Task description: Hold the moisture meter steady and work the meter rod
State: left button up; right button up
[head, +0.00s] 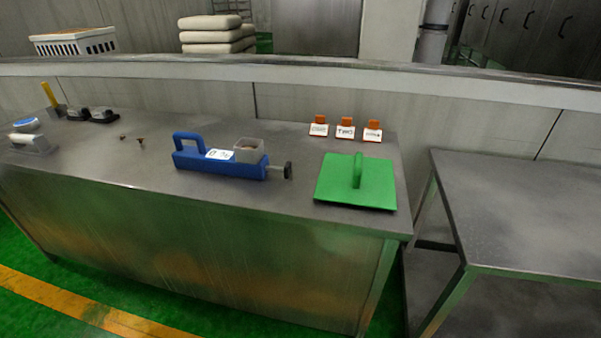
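The moisture meter (219,162) is a long blue device lying on the steel counter, with a loop handle at its left end and a white label with dark marks on its front. A small clear cup (249,150) with brownish contents sits on its right part. The meter rod (280,171) sticks out of the right end and ends in a dark knob (288,170). Neither of my grippers shows in the head view, and nothing touches the meter or the rod.
A green plate with a handle (336,185) lies right of the meter. Behind it stand three cards with orange clips (345,131). Dark tools (90,114) and a scale-like device (30,142) are at the left. A second steel table (520,205) at the right is bare on top.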

aim_at(287, 170)
jog(key=i+j+z, duration=0.2)
jog(key=i+j, duration=0.15)
jog(key=j, duration=0.25)
jog(key=i+j+z, duration=0.1)
jog(key=j, duration=0.25)
jog(key=i+j+z, duration=0.1)
jog(key=i+j, duration=0.15)
jog(key=i+j+z, duration=0.1)
jog(key=j, duration=0.3)
